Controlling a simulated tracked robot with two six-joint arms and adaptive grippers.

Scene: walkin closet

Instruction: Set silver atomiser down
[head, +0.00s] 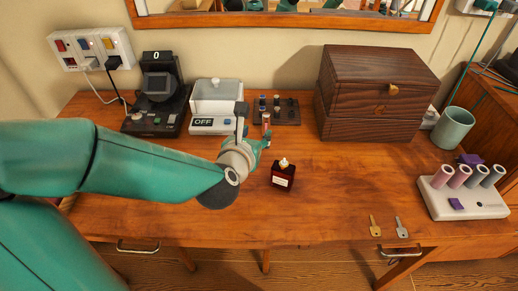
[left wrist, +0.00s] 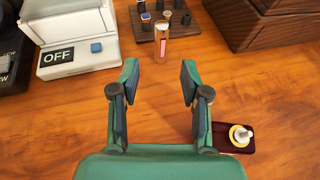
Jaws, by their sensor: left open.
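A slim upright tube (left wrist: 162,42), metallic with a pink stripe, stands on the wooden table; it looks like the atomiser, though its tint is more copper than silver. It also shows in the head view (head: 266,120), just beyond my left gripper (head: 256,134). In the left wrist view my left gripper (left wrist: 159,78) is open, with nothing between its fingers. The tube stands ahead of the fingertips, apart from them. My right gripper is in neither view.
A dark red bottle (head: 283,179) stands close to the right of my left gripper. Behind are a white device marked OFF (head: 215,108), a dark stand (head: 286,112) with small items and a wooden box (head: 370,100). Two keys (head: 375,226) lie at front right. The front middle is clear.

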